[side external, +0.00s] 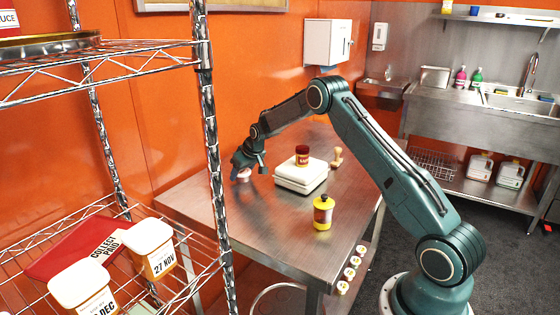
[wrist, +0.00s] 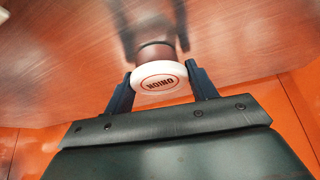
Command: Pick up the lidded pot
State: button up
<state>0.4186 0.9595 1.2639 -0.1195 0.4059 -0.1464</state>
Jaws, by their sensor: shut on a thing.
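The lidded pot has a round white lid (wrist: 160,82) with dark lettering that looks like "ONION" upside down, and a brownish body (wrist: 155,54) behind it in the wrist view. My gripper (wrist: 159,73) has one finger on each side of the lid and is shut on it. In the side external view my gripper (side external: 245,170) is low over the far left part of the metal table (side external: 276,222). The pot (side external: 242,176) shows there only as a small pale patch, mostly hidden by my gripper. I cannot tell whether its base touches the table.
A white box (side external: 301,175) with a red-lidded jar (side external: 302,155) on top stands right of my gripper. A wooden stamp-like thing (side external: 337,157) is beyond it. A yellow, dark-lidded container (side external: 323,213) stands nearer. The orange wall (side external: 240,90) is close behind. A wire rack (side external: 212,150) stands left.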

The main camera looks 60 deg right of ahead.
notch_tip(320, 180, up, 20)
dwell(0.7)
jog(key=shift+a, duration=0.1)
dwell(0.4)
